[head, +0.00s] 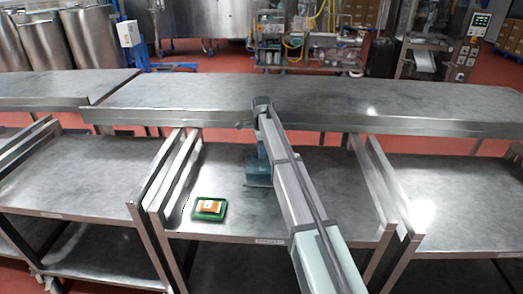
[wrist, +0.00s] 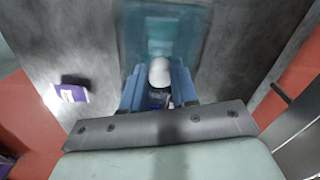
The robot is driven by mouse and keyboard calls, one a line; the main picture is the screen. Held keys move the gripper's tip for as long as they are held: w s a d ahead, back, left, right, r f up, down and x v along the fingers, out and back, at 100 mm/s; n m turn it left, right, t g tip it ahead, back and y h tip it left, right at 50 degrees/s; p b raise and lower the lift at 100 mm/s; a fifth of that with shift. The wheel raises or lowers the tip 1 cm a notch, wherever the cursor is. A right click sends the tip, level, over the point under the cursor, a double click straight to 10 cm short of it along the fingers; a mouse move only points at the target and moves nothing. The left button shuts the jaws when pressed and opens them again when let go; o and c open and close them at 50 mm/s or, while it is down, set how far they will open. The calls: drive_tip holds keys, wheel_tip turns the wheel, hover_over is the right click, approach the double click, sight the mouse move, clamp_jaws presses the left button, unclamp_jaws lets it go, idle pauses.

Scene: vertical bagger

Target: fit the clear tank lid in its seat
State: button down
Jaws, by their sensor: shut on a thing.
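My gripper shows in the wrist view (wrist: 159,84), its two blue fingers shut on a rounded white knob, which appears to be the handle of the clear tank lid. Beyond the fingers is a blurred blue-green see-through rectangular shape (wrist: 140,32). I cannot tell which part of it is lid and which is tank, or whether the lid is seated. In the head view a blue tank-like body (head: 257,174) stands on the middle steel table, partly hidden by my arm. The fingertips are hidden there.
A green tray (head: 197,214) with an orange and white pack lies left of the blue body. A purple and white item (wrist: 70,94) shows at the left in the wrist view. A raised steel shelf (head: 190,98) runs behind. Metal side rails flank the table.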

drive_tip(key=shift+f, duration=0.85)
idle(1.1)
drive_tip(key=c, duration=0.8)
unclamp_jaws()
drive_tip(key=shift+o, duration=0.4)
drive_tip(key=o, duration=0.3)
drive_tip(key=shift+r, duration=0.1)
drive_tip(key=shift+r, duration=3.45)
wheel_tip(320, 180, up, 14)
drive_tip(key=shift+f, duration=0.1)
